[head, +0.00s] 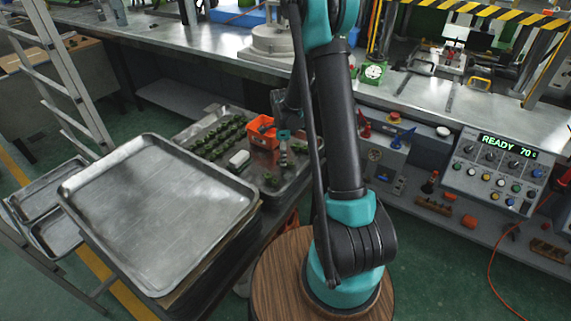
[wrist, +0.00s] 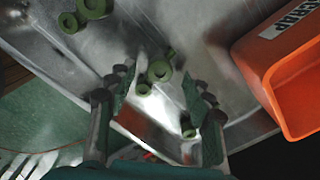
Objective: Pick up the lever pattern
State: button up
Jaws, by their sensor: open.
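My gripper (wrist: 155,88) is open in the wrist view, with one dark finger on each side. Between and just beyond the fingertips lies a green lever pattern (wrist: 160,71) with a large ring and smaller round ends, on a metal tray (wrist: 225,20). I cannot tell the height gap between fingers and pattern. Another green piece (wrist: 188,130) shows beside the right finger, partly hidden. In the head view my gripper (head: 284,158) is over the right part of the tray (head: 290,187), partly hidden by my arm.
An orange scrap bin (wrist: 300,85) stands close right of the gripper in the wrist view; it also shows in the head view (head: 259,138). More green patterns (wrist: 90,8) lie upper left, and several rows (head: 215,137) fill the tray's left. A large empty tray (head: 155,210) is nearer.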

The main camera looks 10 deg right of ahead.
jog(key=shift+f, duration=1.05)
jog(key=shift+c, duration=0.6)
jog(key=c, duration=0.9)
jog(key=shift+c, duration=0.2)
jog(key=shift+r, duration=0.15)
